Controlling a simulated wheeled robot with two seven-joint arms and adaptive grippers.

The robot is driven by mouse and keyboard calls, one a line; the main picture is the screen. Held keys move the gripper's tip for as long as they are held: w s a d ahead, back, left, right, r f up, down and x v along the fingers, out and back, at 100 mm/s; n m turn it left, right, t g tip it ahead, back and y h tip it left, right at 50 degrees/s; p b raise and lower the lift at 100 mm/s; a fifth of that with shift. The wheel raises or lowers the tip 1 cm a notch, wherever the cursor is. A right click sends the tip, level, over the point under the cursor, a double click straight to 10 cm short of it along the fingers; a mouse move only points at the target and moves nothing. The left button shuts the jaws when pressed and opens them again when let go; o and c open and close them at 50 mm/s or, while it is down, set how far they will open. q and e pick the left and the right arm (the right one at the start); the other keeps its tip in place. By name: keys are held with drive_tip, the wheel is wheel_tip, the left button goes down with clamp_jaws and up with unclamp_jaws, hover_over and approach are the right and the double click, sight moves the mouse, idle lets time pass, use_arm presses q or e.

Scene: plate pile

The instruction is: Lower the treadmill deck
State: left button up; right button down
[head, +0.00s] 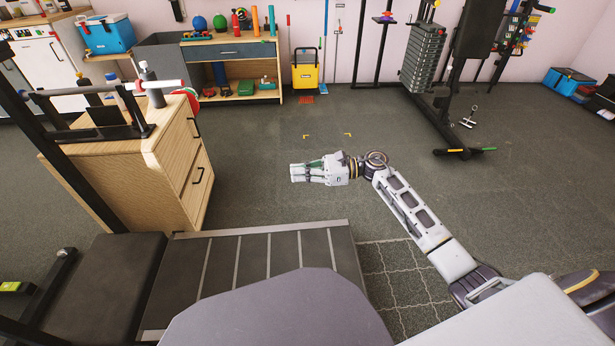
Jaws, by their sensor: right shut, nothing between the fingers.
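A dark deck with pale stripes and a grey edge (262,262) lies low across the lower middle of the head view, and looks like the treadmill deck. It looks roughly flat, but I cannot tell its exact tilt; my own body hides its near part. A black frame with a handlebar (84,89) and a long slanting post stands at the left, probably the treadmill's. My right gripper (296,173) points left above open floor, beyond the deck's far edge and apart from it. It is shut and empty. My left gripper is out of view.
A wooden drawer cabinet (170,165) stands behind the frame at left. A workbench (232,50) and yellow bucket (305,76) are along the back wall. A weight machine (425,60) stands at back right. The central floor (300,115) is clear.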

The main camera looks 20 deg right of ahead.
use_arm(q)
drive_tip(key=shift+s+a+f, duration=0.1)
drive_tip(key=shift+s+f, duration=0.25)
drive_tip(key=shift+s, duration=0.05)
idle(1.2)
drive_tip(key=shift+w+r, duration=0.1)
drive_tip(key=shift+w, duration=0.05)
use_arm(e)
drive_tip(key=s+v, duration=0.2)
drive_tip(key=v, duration=0.7)
drive_tip(key=shift+a, duration=0.1)
idle(0.3)
